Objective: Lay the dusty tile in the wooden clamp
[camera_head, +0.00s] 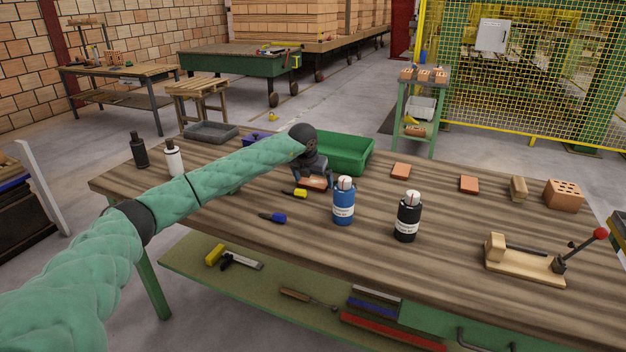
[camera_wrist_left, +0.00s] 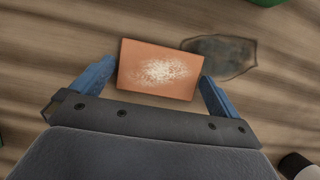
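The dusty tile (camera_wrist_left: 160,70) is an orange-brown rectangle with a pale powder patch on its top face. In the head view the dusty tile (camera_head: 315,184) shows low between my left fingers, at the table's middle. My left gripper (camera_head: 314,180) is pointed down over it. In the left wrist view the blue fingers of my left gripper (camera_wrist_left: 159,70) stand at the tile's two short sides, with what look like slim gaps. The wooden clamp (camera_head: 525,264), with a red-knobbed lever, stands empty at the table's front right. My right gripper is out of view.
A blue bottle (camera_head: 344,202) and a black bottle (camera_head: 408,217) stand between tile and clamp. A green bin (camera_head: 345,152) is behind the gripper. Two orange tiles (camera_head: 401,171), a wooden block (camera_head: 518,189) and a holed brick (camera_head: 563,195) lie towards the back right.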

